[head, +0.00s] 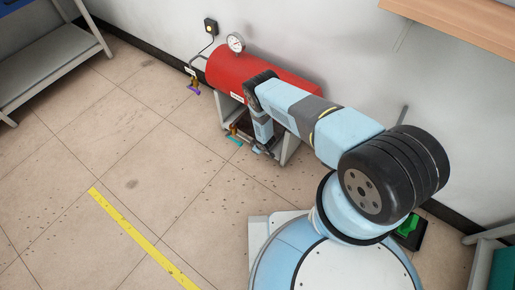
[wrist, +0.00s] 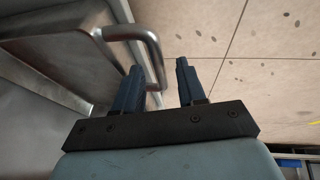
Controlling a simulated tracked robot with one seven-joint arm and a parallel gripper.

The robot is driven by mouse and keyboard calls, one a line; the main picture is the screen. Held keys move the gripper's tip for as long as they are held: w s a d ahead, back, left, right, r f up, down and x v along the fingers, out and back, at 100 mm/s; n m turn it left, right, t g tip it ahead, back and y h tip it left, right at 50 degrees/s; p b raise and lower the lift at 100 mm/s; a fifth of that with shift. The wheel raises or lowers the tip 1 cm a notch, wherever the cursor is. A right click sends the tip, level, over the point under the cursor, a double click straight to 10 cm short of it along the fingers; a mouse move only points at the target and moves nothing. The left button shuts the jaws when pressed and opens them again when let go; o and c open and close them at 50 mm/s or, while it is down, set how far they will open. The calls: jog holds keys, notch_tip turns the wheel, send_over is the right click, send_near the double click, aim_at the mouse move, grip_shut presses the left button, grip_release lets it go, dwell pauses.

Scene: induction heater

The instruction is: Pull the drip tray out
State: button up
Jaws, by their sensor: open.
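In the wrist view, the drip tray (wrist: 62,62) is a grey metal tray at the left. Its bent metal handle (wrist: 128,33) sticks out from the tray's edge and curves down. My gripper (wrist: 159,66) is open, with two dark blue fingers. The handle's curved end shows in the gap between the fingers, nearer the left one; I cannot tell whether it touches. In the head view, my gripper (head: 262,146) is low at the front of the red tank's stand. My arm hides much of the tray there.
The red tank (head: 232,73) with a round gauge (head: 236,43) stands against the wall on a grey stand (head: 291,147). A purple-handled valve (head: 193,88) hangs at its left end. A teal piece (head: 234,140) is near my gripper. The tiled floor in front is clear.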

grip_shut()
dwell(0.4)
